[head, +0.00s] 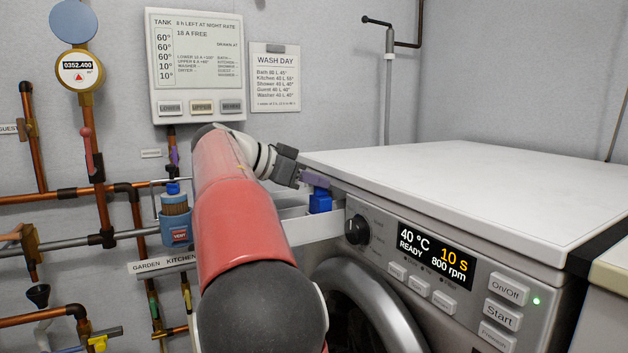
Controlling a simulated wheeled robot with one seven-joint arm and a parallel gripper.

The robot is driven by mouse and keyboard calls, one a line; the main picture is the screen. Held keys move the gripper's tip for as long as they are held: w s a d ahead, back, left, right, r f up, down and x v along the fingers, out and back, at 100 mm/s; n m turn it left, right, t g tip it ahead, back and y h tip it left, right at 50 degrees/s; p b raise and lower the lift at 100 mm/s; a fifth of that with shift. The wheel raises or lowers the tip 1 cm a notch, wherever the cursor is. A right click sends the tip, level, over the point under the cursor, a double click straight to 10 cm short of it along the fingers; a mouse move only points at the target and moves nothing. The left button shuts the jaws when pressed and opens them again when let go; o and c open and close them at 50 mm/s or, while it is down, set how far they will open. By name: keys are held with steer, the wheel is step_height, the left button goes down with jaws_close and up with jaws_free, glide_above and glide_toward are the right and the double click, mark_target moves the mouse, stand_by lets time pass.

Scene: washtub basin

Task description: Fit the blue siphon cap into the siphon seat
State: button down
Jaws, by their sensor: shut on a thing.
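My gripper (316,183) reaches over the open, pale detergent drawer (314,230) at the washer's upper left front. The gripper is shut on the blue siphon cap (320,203), which hangs just below the purplish fingers. The cap is small and blocky in this view, over or partly inside the drawer; I cannot tell whether it touches the drawer. I cannot make out the siphon seat; the drawer's interior is largely hidden by my arm and the drawer's front wall.
The washing machine (440,240) stands right of the drawer, its white top (450,185) clear. Its round knob (357,229) is close to the drawer. Copper pipes (100,200), a blue vent canister (175,220) and a white wall panel (196,65) are at left and behind.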

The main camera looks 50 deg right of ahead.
mark_target(315, 196)
steer(key=shift+f+b, duration=1.6)
steer(key=shift+f, duration=0.15)
steer(key=c, duration=1.4)
jaws_free()
steer(key=shift+c, duration=0.2)
steer(key=p+v, duration=0.1)
steer(key=v, duration=0.6)
steer(key=shift+a+r, duration=0.15)
steer(key=shift+a, duration=0.25)
